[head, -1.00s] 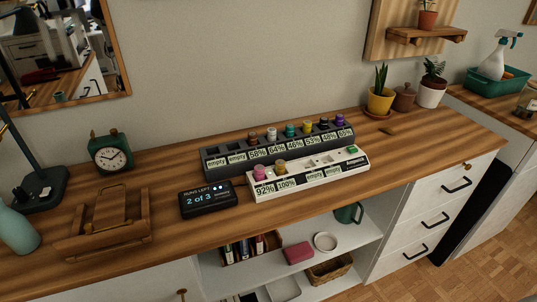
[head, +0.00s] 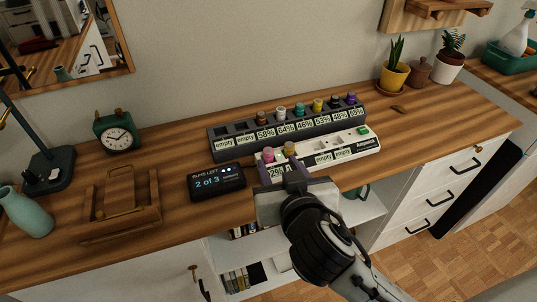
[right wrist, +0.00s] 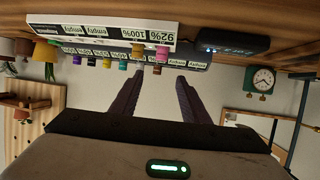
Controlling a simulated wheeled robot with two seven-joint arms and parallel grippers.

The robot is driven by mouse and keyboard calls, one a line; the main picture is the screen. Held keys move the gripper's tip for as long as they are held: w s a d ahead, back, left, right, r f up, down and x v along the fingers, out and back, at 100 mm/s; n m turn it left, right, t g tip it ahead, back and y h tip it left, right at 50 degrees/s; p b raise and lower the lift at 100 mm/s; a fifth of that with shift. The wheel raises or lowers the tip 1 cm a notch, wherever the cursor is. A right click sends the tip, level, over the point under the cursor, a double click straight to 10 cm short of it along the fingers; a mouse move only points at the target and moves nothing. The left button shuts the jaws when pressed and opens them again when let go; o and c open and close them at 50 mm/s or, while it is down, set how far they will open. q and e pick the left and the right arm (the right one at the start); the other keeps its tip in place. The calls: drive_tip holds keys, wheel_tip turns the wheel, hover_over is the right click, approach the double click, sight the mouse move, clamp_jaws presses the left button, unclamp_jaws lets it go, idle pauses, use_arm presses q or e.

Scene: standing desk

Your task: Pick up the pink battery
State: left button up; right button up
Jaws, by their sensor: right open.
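The pink battery (head: 268,155) stands upright in the left end slot of the white holder (head: 368,146) on the desk. The pink battery (right wrist: 164,53) appears beyond the fingertips, upside down. My left gripper is out of view.
A dark rack (head: 222,147) with several batteries stands behind the white holder. A display (head: 216,181) reading "2 of 3" sits to the left. A wooden stand (head: 120,207) and clock (head: 117,132) are farther left. Potted plants (head: 394,75) stand back right.

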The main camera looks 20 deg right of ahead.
sight(269, 150)
drive_tip(key=x, duration=0.9)
drive_tip(key=shift+w+f, duration=0.15)
drive_tip(key=shift+f, duration=0.35)
clamp_jaws()
